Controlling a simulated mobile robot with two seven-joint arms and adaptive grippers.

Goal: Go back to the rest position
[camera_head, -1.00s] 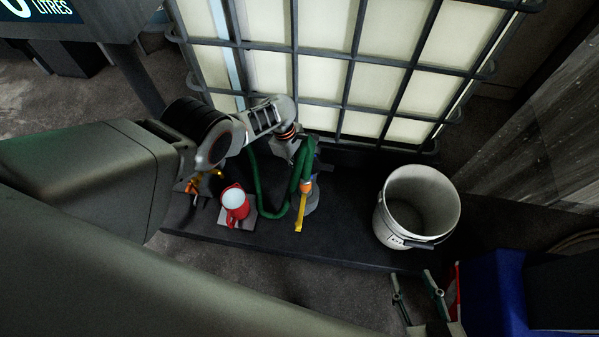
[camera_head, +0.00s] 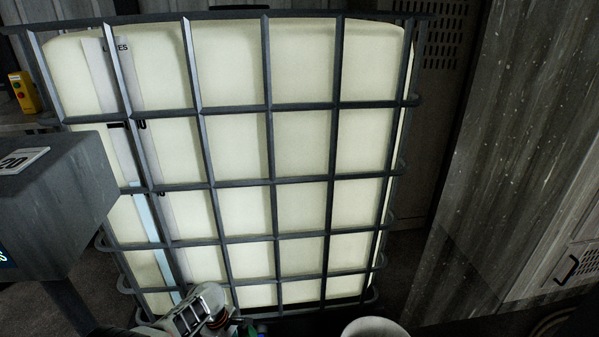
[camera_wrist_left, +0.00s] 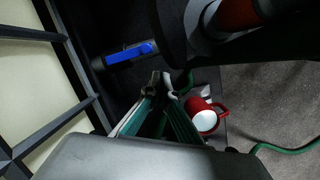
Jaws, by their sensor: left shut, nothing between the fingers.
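My left gripper (camera_wrist_left: 162,82) shows in the wrist view with its green-sided fingers drawn together at the tips and nothing between them. It points down towards the dark platform floor, above and apart from the things there. In the head view only my left wrist shows, at the bottom edge in front of the caged tank (camera_head: 240,165); the fingertips are hard to make out there. My right gripper is out of view.
A blue-handled object (camera_wrist_left: 130,54) is ahead. In the head view a white bucket (camera_head: 375,328) is cut off at the bottom.

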